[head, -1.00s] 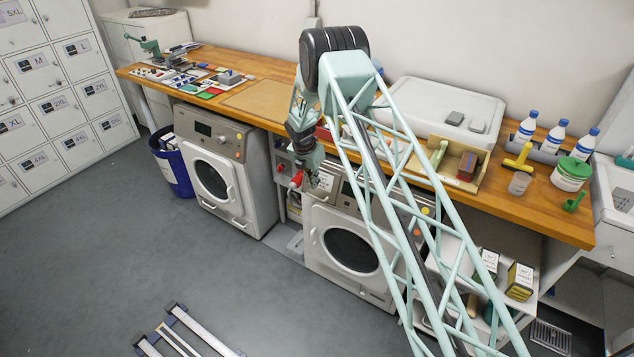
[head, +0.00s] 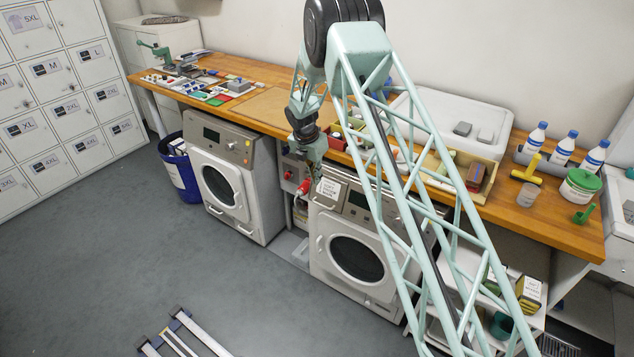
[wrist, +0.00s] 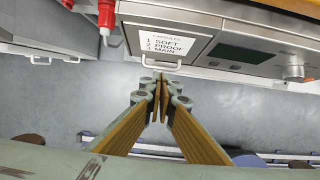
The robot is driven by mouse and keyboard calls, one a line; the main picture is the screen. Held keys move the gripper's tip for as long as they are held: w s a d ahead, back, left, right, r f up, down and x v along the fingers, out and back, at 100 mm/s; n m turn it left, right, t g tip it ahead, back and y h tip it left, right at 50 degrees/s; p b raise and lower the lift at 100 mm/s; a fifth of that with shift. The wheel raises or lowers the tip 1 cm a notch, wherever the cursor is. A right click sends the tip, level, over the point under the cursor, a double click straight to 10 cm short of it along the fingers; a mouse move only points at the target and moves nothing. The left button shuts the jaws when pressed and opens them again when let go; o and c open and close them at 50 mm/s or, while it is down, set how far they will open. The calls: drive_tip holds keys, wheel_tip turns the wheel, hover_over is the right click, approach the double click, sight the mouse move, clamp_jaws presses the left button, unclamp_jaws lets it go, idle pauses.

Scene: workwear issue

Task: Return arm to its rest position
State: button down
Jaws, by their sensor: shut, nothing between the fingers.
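My gripper (wrist: 161,95) is shut and empty in the wrist view, its two fingers meeting in the middle of the picture. In the head view my gripper (head: 314,178) hangs at the front edge of the wooden bench, in front of the right washing machine's upper left corner. Below it in the wrist view lies the grey floor (wrist: 215,112). My lattice arm covers part of the right machine and the bench.
The wooden bench (head: 545,222) carries a wooden tray (head: 437,183), a white basin (head: 492,115) and several bottles (head: 533,138). Two washing machines (head: 215,185) (head: 355,258) stand below. A red plug (head: 303,187) is close to my gripper. The floor at left is free; a metal frame (head: 180,335) lies in front.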

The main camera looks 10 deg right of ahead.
drive_tip(key=shift+r, duration=0.15)
idle(0.5)
drive_tip(key=s+d+r+m+b, duration=0.15)
drive_tip(key=s+r+m, duration=0.35)
drive_tip(key=s+r, duration=0.6)
drive_tip(key=s+d+r+m+t+b, duration=0.1)
drive_tip(key=s+d+r+m, duration=0.25)
drive_tip(key=s+r, duration=0.8)
drive_tip(key=s+d+r+m+b, duration=0.15)
drive_tip(key=s+r+m, duration=0.4)
drive_tip(key=r, duration=1.15)
drive_tip(key=s+d+r+m+y+b, duration=0.1)
drive_tip(key=s+r+m, duration=0.25)
drive_tip(key=s, duration=0.85)
drive_tip(key=s+d+r+m, duration=0.1)
drive_tip(key=s+r+m, duration=0.25)
drive_tip(key=s, duration=0.75)
drive_tip(key=s+f+m+b, duration=0.1)
drive_tip(key=s+f+m, duration=0.1)
drive_tip(key=s, duration=0.9)
drive_tip(key=s+f+m+t+b, duration=0.1)
drive_tip(key=s+m, duration=0.3)
drive_tip(key=s, duration=0.7)
drive_tip(key=shift+s+f+m+y, duration=0.15)
drive_tip(key=shift+f+m+y, duration=0.25)
drive_tip(key=shift+f, duration=0.1)
